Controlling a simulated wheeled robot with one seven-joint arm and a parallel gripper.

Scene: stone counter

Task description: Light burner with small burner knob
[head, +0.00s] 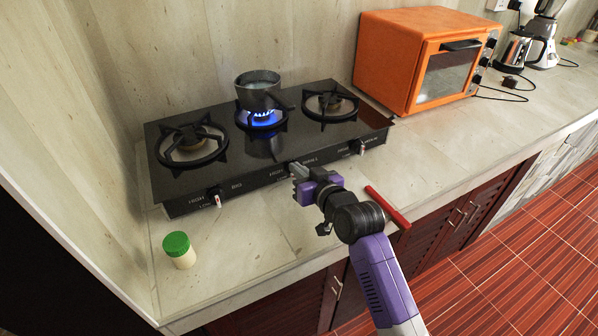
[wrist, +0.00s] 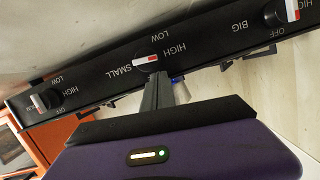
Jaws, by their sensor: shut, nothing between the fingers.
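The black gas stove (head: 240,180) stands on the counter. Blue flame burns at its middle burner (head: 262,118), under a small pot (head: 258,90). The small burner knob (wrist: 147,61), by the word SMALL, is at the middle of the front panel in the wrist view. Its red-and-white mark lies roughly along the panel, turned differently from the marks on the other two knobs. My gripper (head: 297,172) is shut and empty, with its fingertips (wrist: 157,80) right at this knob. I cannot tell whether they touch it. In the head view my gripper mostly hides the knob.
The big burner knob (wrist: 287,12) and the medium burner knob (wrist: 40,102) flank the small one. The left and right burners show no flame. A green-lidded jar (head: 180,252) stands front left, a red bar-shaped object (head: 388,207) right of my gripper, an orange oven (head: 425,65) behind right.

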